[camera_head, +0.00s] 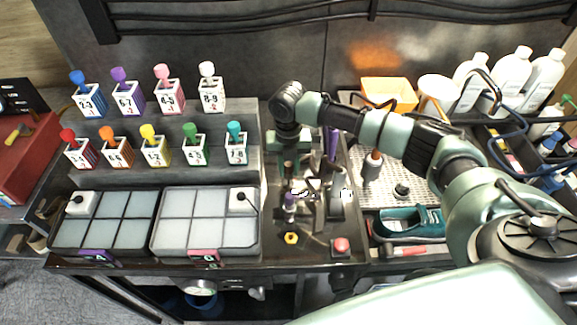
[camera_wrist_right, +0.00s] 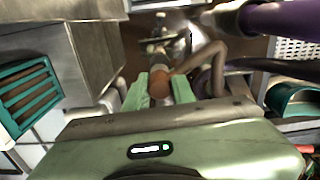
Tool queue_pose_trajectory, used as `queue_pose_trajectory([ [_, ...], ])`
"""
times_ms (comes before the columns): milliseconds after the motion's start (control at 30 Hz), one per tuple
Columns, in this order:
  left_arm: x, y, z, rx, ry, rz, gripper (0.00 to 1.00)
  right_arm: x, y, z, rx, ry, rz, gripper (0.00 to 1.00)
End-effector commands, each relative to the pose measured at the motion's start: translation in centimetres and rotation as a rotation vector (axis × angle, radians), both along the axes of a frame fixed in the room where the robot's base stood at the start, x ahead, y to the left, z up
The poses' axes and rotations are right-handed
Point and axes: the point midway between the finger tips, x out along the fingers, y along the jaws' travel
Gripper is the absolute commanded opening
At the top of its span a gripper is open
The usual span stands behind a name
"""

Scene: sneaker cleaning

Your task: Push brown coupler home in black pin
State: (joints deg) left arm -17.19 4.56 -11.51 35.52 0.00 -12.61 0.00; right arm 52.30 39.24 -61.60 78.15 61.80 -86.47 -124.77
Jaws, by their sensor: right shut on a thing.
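My right gripper (camera_head: 291,182) reaches down over the middle of the bench, between the grey trays and the perforated plate. In the right wrist view its two pale green fingers (camera_wrist_right: 160,90) are shut on the brown coupler (camera_wrist_right: 159,84), a small round brown end. A brown bent tube (camera_wrist_right: 205,56) runs from beside the coupler up to the right. A metal fixture with crossbars (camera_wrist_right: 155,46) stands just beyond the fingertips. I cannot make out the black pin, nor whether the coupler touches it. My left gripper is not in view.
A purple cylinder (camera_wrist_right: 285,18) passes close on the right in the wrist view. A red button (camera_head: 341,245) and a yellow hex piece (camera_head: 291,238) lie at the bench front. Stepped racks of numbered bottles (camera_head: 133,97) stand left.

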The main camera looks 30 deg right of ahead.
Motion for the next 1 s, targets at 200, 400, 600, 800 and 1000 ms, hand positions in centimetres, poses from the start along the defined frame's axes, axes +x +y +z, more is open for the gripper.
queue_pose_trajectory([
  [200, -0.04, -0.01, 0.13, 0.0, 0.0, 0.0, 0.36, 0.0, 0.01, -0.01, 0.0, 0.0, 0.0, 0.0],
  [400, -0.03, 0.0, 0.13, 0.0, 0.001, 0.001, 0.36, 0.0, 0.01, 0.0, 0.0, 0.0, 0.0, 0.0],
  [600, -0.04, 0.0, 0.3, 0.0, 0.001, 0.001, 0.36, -0.01, 0.01, 0.06, 0.0, 0.0, 0.0, 0.0],
  [800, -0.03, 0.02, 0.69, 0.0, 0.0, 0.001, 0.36, -0.01, 0.03, 0.06, 0.0, 0.0, 0.0, 0.0],
  [1000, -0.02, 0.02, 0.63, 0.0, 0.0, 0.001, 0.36, 0.01, 0.02, -0.01, 0.0, 0.0, 0.0, 0.0],
])
